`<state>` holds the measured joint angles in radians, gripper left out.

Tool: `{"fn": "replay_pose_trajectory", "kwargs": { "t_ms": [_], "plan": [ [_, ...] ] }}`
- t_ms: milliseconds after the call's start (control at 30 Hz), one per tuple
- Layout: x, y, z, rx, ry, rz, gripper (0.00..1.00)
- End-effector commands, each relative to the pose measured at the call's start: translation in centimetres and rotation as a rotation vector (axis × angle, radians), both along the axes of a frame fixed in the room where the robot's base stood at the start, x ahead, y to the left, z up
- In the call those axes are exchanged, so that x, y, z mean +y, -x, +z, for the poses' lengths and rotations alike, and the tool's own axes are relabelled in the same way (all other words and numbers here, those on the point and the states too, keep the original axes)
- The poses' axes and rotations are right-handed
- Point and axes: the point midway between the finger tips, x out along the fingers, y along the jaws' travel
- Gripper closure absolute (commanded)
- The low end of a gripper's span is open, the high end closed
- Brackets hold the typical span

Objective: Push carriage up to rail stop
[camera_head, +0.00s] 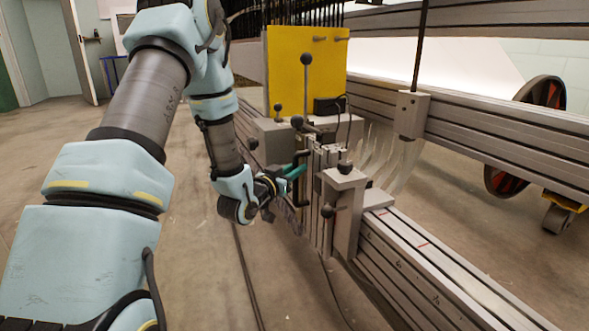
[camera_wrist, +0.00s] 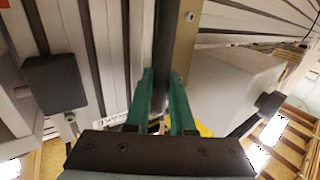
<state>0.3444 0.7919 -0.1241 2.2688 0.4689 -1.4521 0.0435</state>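The carriage (camera_head: 278,134) is a grey block on the rail (camera_head: 412,262), with a yellow plate (camera_head: 290,75) standing above it and a black upright handle (camera_head: 301,165) on its near side. My gripper (camera_head: 296,171) reaches the handle from the left. In the wrist view its green fingers (camera_wrist: 163,95) lie on both sides of a dark bar (camera_wrist: 167,40) and appear shut on it. A grey block with black knobs (camera_head: 345,180), probably the rail stop, sits on the rail to the right of the handle. Any gap between carriage and block is hard to tell.
A second, higher rail (camera_head: 480,128) runs behind, with a grey bracket (camera_head: 411,113) and thin upright rod on it. Pale curved strips (camera_head: 385,155) stand behind the block. The rail to the right, with red marks, is clear. Cables lie on the floor.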

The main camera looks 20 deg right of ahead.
Motion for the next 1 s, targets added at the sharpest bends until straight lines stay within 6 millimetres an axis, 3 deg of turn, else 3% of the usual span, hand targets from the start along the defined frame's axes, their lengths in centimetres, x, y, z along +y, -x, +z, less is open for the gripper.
{"fn": "replay_pose_trajectory", "kwargs": {
  "t_ms": [567, 600, 667, 1000],
  "plan": [
    [-0.13, -0.23, 0.55, -0.012, 0.008, 0.002, 1.00],
    [-0.11, -0.24, 0.54, -0.012, 0.008, 0.003, 0.73],
    [-0.06, -0.23, 0.48, -0.010, 0.008, 0.003, 0.67],
    [0.42, 0.08, 0.25, -0.004, 0.002, 0.005, 0.66]
  ]
}}
